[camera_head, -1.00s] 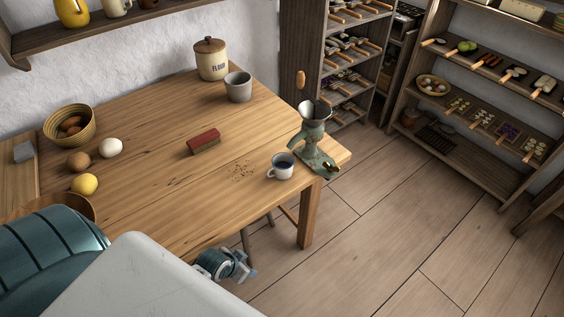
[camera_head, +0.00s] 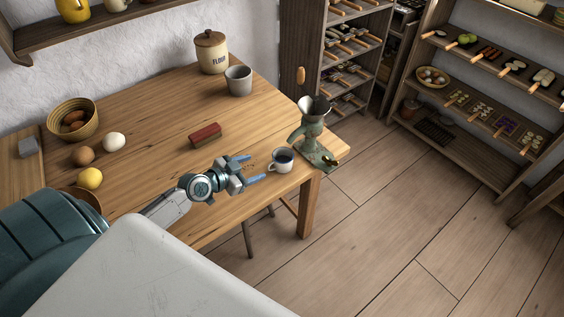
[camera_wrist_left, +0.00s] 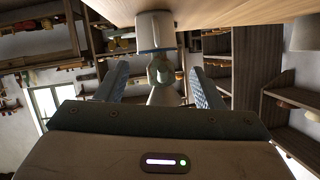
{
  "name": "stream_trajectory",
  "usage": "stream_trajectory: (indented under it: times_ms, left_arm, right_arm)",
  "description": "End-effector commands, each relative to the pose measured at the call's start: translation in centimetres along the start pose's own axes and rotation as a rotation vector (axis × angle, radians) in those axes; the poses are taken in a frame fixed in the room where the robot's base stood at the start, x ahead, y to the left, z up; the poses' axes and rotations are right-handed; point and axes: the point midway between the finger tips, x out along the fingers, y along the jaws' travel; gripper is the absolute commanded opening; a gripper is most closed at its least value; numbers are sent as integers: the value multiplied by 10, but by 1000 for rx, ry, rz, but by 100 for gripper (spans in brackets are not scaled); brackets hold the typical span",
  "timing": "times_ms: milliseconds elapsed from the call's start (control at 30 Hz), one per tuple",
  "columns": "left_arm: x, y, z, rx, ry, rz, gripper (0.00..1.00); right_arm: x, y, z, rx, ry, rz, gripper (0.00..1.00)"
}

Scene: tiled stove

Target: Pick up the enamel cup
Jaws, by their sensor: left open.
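The enamel cup (camera_head: 280,163) is white with a dark rim and dark inside. It stands upright near the right end of the wooden table (camera_head: 160,130). My left gripper (camera_head: 250,169) is open just left of the cup, its two blue fingers pointing at it, with nothing between them. In the left wrist view, which is upside down, the cup (camera_wrist_left: 155,30) hangs at the top, in line with the gap between the spread fingers (camera_wrist_left: 160,85). My right gripper is not in view.
A green grinder (camera_head: 312,135) stands close behind the cup at the table corner. A red block (camera_head: 205,135), a grey cup (camera_head: 238,80), a flour jar (camera_head: 211,52), an egg basket (camera_head: 72,120), loose eggs and a lemon (camera_head: 90,178) lie farther off. The table's front edge runs below the gripper.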

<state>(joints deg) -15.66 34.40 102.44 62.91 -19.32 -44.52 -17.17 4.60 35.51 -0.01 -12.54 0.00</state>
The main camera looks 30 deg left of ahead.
Motion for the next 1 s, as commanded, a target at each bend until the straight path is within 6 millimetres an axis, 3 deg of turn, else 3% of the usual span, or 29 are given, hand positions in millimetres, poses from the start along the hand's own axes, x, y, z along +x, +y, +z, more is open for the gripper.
stream_trajectory:
  times_ms: [133, 433, 733, 1000]
  left_arm:
    - [23, 0, -2, -6, 2, 0, 61]
    - [45, 2, 0, -5, -1, 3, 61]
    - [84, 4, 6, -5, -1, 3, 61]
    - [91, 4, 8, -1, -2, 4, 61]
  right_arm:
    - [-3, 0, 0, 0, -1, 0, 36]
    - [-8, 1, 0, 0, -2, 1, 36]
    - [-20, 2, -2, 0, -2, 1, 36]
    - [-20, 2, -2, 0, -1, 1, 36]
